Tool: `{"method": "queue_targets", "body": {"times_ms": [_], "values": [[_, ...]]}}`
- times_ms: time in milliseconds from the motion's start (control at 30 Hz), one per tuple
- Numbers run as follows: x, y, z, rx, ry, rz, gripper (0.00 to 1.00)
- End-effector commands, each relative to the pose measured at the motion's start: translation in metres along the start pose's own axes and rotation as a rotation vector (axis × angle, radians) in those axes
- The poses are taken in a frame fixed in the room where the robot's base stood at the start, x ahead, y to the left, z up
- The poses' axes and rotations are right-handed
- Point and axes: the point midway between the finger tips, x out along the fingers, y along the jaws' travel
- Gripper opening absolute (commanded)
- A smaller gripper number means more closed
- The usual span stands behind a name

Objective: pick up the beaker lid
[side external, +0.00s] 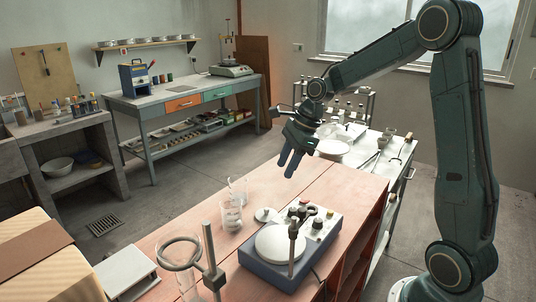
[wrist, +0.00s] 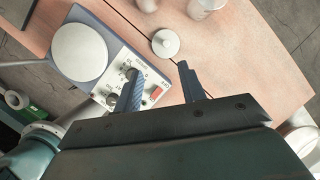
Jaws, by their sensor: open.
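The beaker lid is a small pale disc with a raised knob (wrist: 165,43), lying flat on the wooden bench top in the wrist view. In the side view the lid (side external: 265,215) lies between the glass beaker (side external: 232,215) and the hotplate. My gripper (side external: 291,165) is open and empty, held above the bench with its fingers pointing down, behind the lid in that view. In the wrist view my gripper (wrist: 158,82) has its two fingers spread, and the lid lies beyond the fingertips, apart from them.
A hotplate stirrer with a round white plate (side external: 281,243) and knobs stands beside the lid. A clamp stand (side external: 213,270) and a tall glass cylinder (side external: 187,265) stand at the front. The bench top (side external: 335,187) under my gripper is clear.

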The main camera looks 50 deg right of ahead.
Motion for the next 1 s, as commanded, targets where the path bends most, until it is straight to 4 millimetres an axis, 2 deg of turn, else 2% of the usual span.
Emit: {"method": "queue_targets", "body": {"times_ms": [200, 567, 767, 1000], "values": [[0.013, -0.014, -0.01, 0.147, -0.017, 0.018, 0.4], [0.02, -0.015, -0.01, 0.161, -0.019, 0.021, 0.4], [0.043, -0.013, -0.01, 0.161, -0.017, 0.024, 0.4], [0.079, -0.013, -0.009, 0.16, -0.017, 0.024, 0.4]]}}
